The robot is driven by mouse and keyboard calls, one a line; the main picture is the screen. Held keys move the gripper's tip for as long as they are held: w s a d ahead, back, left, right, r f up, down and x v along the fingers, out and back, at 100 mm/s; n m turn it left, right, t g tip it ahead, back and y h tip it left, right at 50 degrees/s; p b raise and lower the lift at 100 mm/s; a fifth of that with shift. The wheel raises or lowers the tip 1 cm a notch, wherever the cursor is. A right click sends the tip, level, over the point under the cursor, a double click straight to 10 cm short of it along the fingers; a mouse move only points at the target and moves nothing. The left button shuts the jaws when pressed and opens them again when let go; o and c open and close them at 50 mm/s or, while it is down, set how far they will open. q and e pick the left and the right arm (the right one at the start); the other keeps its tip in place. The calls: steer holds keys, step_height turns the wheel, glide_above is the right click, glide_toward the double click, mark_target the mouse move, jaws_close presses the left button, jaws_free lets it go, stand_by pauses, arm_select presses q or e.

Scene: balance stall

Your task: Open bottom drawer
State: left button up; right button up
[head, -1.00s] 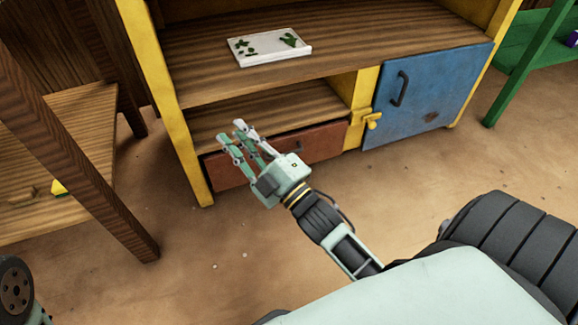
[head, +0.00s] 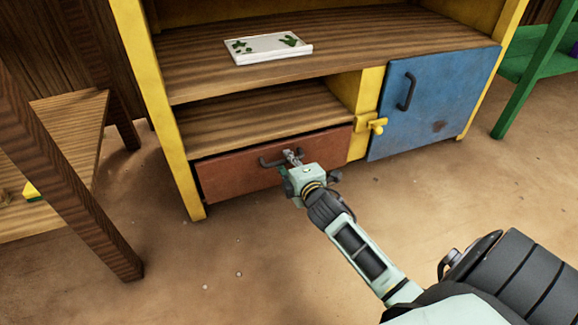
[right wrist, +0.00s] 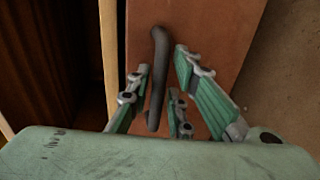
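The red-brown bottom drawer (head: 226,177) sits low in the yellow and wood cabinet and looks shut. Its dark bar handle (head: 268,162) is partly hidden by my right gripper (head: 292,158), which is at the drawer front. In the right wrist view the handle (right wrist: 157,78) stands between the spread fingers of the right gripper (right wrist: 168,85), with one finger on its left and two on its right. The fingers look open, with gaps to the handle. My left gripper is not in view.
A blue door (head: 430,105) with a dark handle and a yellow latch (head: 377,125) is right of the drawer. A white board with green marks (head: 268,48) lies on the shelf above. A wooden table (head: 75,190) stands at left. The floor before the drawer is clear.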

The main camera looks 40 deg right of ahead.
steer(key=shift+w, duration=0.25)
jaws_close()
stand_by(0.3)
